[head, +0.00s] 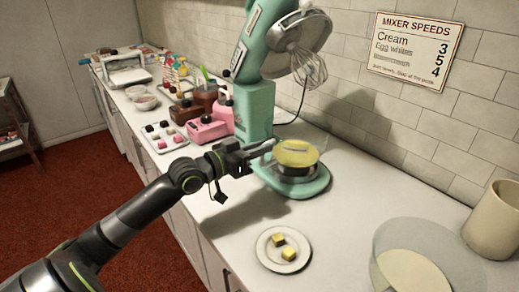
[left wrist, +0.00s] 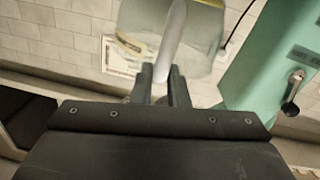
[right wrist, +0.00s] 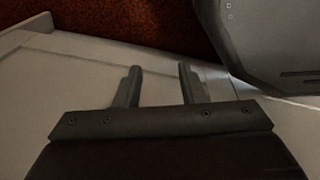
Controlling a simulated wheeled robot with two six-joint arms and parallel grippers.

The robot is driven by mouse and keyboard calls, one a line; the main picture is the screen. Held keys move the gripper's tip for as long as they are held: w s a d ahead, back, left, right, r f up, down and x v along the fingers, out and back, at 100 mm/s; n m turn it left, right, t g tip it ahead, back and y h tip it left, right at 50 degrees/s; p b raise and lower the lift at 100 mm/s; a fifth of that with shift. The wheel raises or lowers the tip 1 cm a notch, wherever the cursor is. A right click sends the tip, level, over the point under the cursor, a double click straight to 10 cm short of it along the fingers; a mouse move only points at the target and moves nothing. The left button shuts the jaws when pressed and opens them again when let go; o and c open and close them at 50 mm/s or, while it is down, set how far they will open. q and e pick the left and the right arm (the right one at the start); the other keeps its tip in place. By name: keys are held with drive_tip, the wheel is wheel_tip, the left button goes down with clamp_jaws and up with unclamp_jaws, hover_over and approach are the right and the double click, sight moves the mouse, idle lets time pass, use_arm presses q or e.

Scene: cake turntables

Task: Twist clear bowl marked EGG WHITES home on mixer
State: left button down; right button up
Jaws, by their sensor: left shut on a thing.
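The teal stand mixer (head: 258,105) stands on the counter with its head tilted up and a wire whisk (head: 308,66) hanging from it. A clear bowl (head: 305,138) with yellow in or on it sits at the mixer's base (head: 300,187); I cannot read any marking or tell whether it is locked. My left gripper (head: 262,150) is at its left side, shut on its pale handle (left wrist: 172,40). The clear bowl wall (left wrist: 200,45) fills the top of the left wrist view. My right gripper (right wrist: 157,85) is open and empty.
A plate (head: 272,262) with yellow cubes is on the front counter. A second clear bowl (head: 385,240) is at the right, near a beige canister (head: 496,222). A speed sign (head: 415,50) hangs on the wall.

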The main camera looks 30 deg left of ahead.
use_arm(q)
drive_tip(key=h+b, duration=0.1)
drive_tip(key=b, duration=0.4)
drive_tip(key=a+m+g+h+b, duration=0.1)
drive_tip(key=b, duration=0.3)
drive_tip(key=shift+w+a+b, duration=0.2)
drive_tip(key=shift+w+b, duration=0.05)
drive_tip(key=shift+b, duration=0.15)
drive_tip(key=c, duration=1.4)
unclamp_jaws()
drive_tip(key=shift+o, duration=0.3)
use_arm(e)
wheel_tip(320, 180, down, 8)
drive_tip(key=w, duration=0.2)
drive_tip(key=shift+d, duration=0.35)
drive_tip(key=shift+f, duration=0.1)
